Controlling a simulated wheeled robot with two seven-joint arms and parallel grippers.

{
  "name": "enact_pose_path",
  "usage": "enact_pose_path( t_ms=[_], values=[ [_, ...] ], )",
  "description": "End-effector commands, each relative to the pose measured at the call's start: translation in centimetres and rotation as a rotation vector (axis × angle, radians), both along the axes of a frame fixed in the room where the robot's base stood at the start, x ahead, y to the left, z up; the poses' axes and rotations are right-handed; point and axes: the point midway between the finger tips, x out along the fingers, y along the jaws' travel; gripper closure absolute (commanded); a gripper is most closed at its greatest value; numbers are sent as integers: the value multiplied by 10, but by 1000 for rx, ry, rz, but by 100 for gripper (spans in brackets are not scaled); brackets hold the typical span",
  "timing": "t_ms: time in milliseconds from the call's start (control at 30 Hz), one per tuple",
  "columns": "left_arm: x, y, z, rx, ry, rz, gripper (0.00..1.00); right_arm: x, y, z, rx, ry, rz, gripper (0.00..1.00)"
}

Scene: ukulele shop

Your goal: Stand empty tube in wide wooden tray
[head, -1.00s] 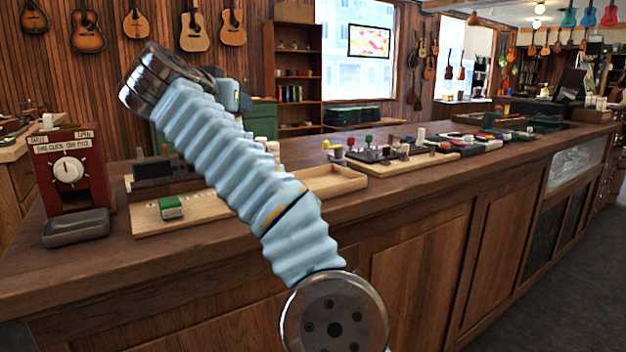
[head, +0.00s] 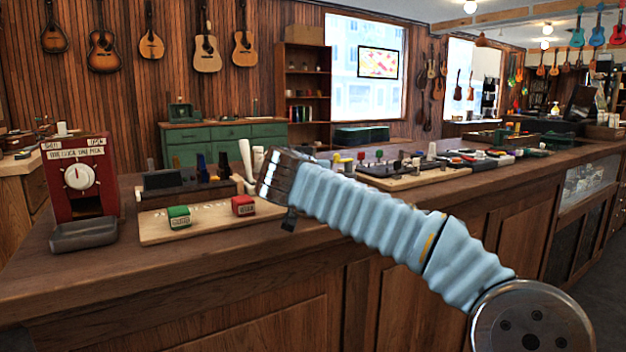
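My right arm, in a pale blue sleeve, comes in from the lower right and reaches left over the counter. At its end, only a small dark part of my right gripper (head: 289,221) shows below the metal wrist; whether it is open or holds anything is hidden. A white tube-like thing (head: 246,158) leans slightly behind the wrist, with another pale upright piece (head: 258,158) beside it. I cannot tell which is the empty tube. My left gripper is not in view.
A light wooden board (head: 158,233) holds a green box (head: 179,217) and a red box (head: 243,205). A red dial machine (head: 79,178) stands left. The counter's front edge is clear.

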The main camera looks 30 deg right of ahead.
Motion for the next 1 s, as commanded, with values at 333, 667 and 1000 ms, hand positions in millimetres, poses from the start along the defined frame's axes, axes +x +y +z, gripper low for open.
enact_pose_path(
  t_ms=[333,667,1000],
  values=[
    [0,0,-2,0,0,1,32,0,0,-7,0,-1,0,88],
    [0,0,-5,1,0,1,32,0,0,-10,0,-1,0,33],
    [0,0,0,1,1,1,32,0,0,-5,0,-1,0,33]
  ],
)
